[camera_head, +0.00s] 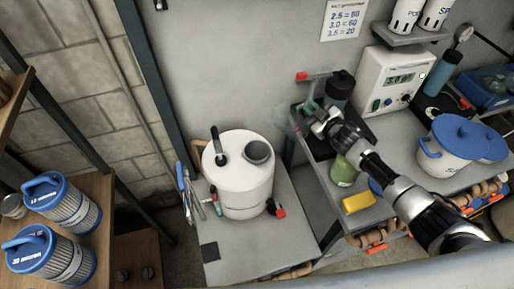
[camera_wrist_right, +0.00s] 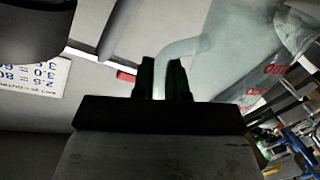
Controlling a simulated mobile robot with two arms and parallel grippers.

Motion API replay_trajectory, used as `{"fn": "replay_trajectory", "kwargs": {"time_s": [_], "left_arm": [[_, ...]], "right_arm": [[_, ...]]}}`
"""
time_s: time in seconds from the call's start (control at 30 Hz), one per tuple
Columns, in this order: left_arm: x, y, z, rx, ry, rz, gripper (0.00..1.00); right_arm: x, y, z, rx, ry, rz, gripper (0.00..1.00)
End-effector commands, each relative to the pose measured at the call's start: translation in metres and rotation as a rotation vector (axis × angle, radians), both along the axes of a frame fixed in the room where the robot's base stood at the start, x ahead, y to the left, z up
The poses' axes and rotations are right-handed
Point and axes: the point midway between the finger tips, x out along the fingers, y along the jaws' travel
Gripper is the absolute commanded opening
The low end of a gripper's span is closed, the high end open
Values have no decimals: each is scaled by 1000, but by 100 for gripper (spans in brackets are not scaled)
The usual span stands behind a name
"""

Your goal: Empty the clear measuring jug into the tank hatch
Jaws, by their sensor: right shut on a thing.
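The clear measuring jug (camera_head: 292,121) shows only faintly in the head view, to the right of the white tank (camera_head: 240,190) and above it in the picture. My right gripper (camera_head: 318,124) is shut on the jug. In the right wrist view the gripper (camera_wrist_right: 163,78) is closed around the jug's clear handle, and the jug body (camera_wrist_right: 235,45) with red marks fills the upper right. The jug's contents and tilt are hard to tell. The tank's round dark hatch (camera_head: 258,151) is apart from the jug. My left gripper is not in view.
A dark bottle (camera_head: 340,86), a green bottle (camera_head: 343,170) and a yellow sponge (camera_head: 358,202) stand on the right bench near my arm. A black handle (camera_head: 218,145) rises from the tank top. Blue-capped filters (camera_head: 62,205) stand at left.

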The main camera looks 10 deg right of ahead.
Motion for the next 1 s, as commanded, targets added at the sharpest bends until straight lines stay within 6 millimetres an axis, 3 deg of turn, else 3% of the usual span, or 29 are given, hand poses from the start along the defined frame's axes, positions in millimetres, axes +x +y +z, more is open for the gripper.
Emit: {"fn": "replay_trajectory", "kwargs": {"time_s": [0.33, 0.5, 1.0], "left_arm": [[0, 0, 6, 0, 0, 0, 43], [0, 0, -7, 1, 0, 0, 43], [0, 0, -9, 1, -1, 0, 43]], "right_arm": [[9, -37, 19, 371, 100, -1, 0], [11, -43, 11, 497, 132, 0, 0], [12, -45, 12, 551, 148, 1, 0]]}}
